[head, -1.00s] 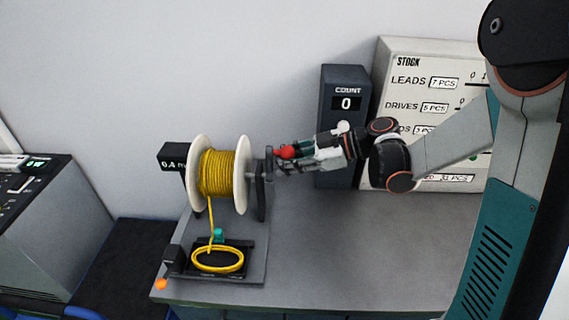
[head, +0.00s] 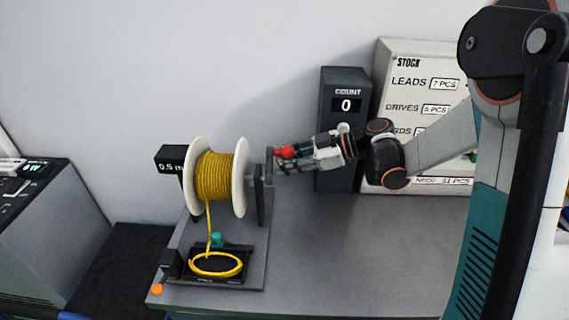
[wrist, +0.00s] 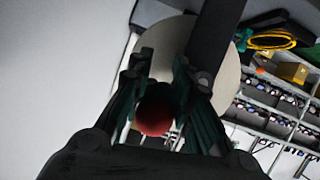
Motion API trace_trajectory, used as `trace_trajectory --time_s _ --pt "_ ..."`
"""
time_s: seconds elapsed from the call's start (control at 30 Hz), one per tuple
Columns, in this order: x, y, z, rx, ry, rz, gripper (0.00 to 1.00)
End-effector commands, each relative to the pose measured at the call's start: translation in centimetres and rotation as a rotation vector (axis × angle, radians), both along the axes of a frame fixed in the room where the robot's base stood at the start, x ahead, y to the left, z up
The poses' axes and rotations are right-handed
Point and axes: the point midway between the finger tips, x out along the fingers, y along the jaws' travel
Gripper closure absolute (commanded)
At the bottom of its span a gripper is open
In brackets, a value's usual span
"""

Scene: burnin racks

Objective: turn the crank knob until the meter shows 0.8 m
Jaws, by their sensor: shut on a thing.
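The red crank knob (head: 286,152) sits at the end of the dark crank arm (head: 269,165), right of the spool. My gripper (head: 284,157) is shut on the knob; in the wrist view the red knob (wrist: 155,117) lies between the two fingers. The spool of yellow cord (head: 214,176) has white flanges and stands on a dark stand. The meter (head: 171,160) at the spool's upper left reads 0.5 m. The cord runs down to a yellow coil (head: 216,264) in a black tray (head: 238,280).
A dark COUNT box (head: 343,130) showing 0 and a STOCK board (head: 402,85) stand behind my gripper. An orange button (head: 157,289) is at the bench's front left corner. The grey bench top (head: 350,250) is clear on the right.

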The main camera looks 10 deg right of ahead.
Motion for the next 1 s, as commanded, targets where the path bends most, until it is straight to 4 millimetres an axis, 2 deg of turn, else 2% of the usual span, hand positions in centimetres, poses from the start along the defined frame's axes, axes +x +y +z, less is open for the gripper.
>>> trace_trajectory --time_s 0.1,0.5,1.0 --pt "0.4 -0.1 -0.6 -0.002 0.001 0.002 1.00" --pt "0.5 -0.1 -0.7 -0.002 0.001 0.002 1.00" --pt "1.7 -0.4 -3.2 -0.003 -0.001 0.000 1.00"
